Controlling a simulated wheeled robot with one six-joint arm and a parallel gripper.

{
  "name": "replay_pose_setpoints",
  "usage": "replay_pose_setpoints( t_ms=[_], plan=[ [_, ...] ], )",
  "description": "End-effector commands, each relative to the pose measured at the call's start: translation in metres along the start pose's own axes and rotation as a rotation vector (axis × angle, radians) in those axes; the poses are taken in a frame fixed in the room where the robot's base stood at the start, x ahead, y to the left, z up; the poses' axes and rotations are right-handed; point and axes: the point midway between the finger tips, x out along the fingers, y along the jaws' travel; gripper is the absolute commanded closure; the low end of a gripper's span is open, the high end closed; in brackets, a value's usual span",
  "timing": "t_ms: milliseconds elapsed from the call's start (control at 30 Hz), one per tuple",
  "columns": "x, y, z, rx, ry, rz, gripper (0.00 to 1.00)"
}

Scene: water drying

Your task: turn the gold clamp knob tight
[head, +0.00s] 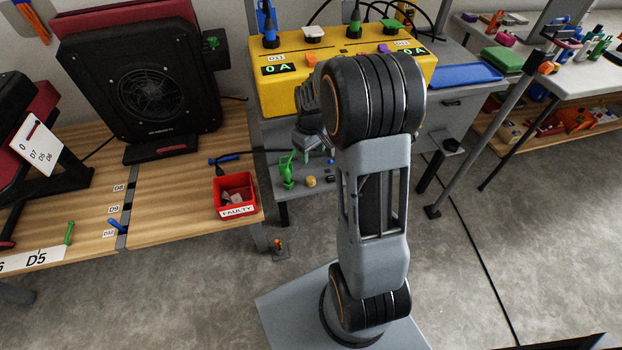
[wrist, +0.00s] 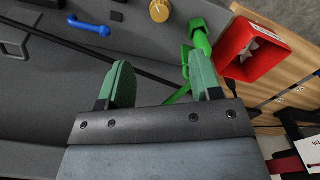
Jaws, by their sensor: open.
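The gold clamp knob (head: 311,181) is a small round knob on the grey shelf below the yellow box. In the head view my gripper (head: 309,138) is above the knob and partly hidden by my arm. A green part (wrist: 200,40) stands right of the knob, just past the right fingertip; I cannot tell whether they touch.
The red FAULTY bin (head: 235,195) sits on the wooden bench's corner and also shows right in the wrist view (wrist: 256,52). A blue handle (wrist: 89,26) lies left of the knob. A dark cable (wrist: 60,45) crosses the grey surface. The yellow box (head: 285,95) stands above.

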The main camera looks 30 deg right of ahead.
Motion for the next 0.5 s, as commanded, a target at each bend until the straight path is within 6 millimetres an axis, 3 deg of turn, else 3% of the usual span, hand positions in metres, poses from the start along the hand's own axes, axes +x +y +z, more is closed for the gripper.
replay_pose_setpoints(
  t_ms=[500],
  plan=[
    [0.096, 0.0, 0.001, 0.0, -0.003, -0.002, 0.41]
  ],
)
